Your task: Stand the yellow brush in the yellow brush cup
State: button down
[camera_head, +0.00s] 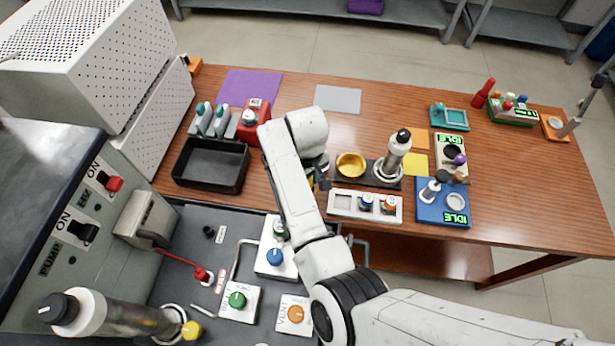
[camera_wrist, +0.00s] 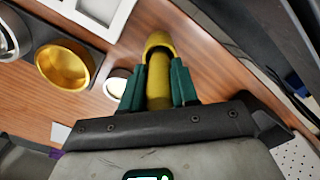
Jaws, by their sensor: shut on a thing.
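My gripper (camera_wrist: 158,78) has its green fingers shut on the yellow brush (camera_wrist: 158,92), seen as a yellow cylinder between them in the wrist view. Beyond the fingertips is a wider yellow rounded part (camera_wrist: 160,41); I cannot tell whether it is the brush's own end or the yellow brush cup. In the head view my gripper (camera_head: 318,182) is mostly hidden behind my arm, just left of a yellow bowl (camera_head: 351,163). That bowl also shows at the left in the wrist view (camera_wrist: 65,65), apart from my fingers.
A white block with knobs (camera_head: 342,203) lies close to the right of my gripper. A metal bottle-like device (camera_head: 390,166) stands beyond the bowl. A black tray (camera_head: 211,188) and red device (camera_head: 250,130) are to the left. A small white round item (camera_wrist: 117,85) is near my fingers.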

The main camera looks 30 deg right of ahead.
jog(key=shift+f+b, duration=0.3)
jog(key=shift+f, duration=0.45)
jog(key=c, duration=0.8)
grip_release()
jog(key=shift+r, duration=0.1)
notch_tip(320, 180, up, 11)
jog(key=shift+f+b, duration=0.15)
jog(key=shift+b, duration=0.2)
jog(key=shift+d, duration=0.1)
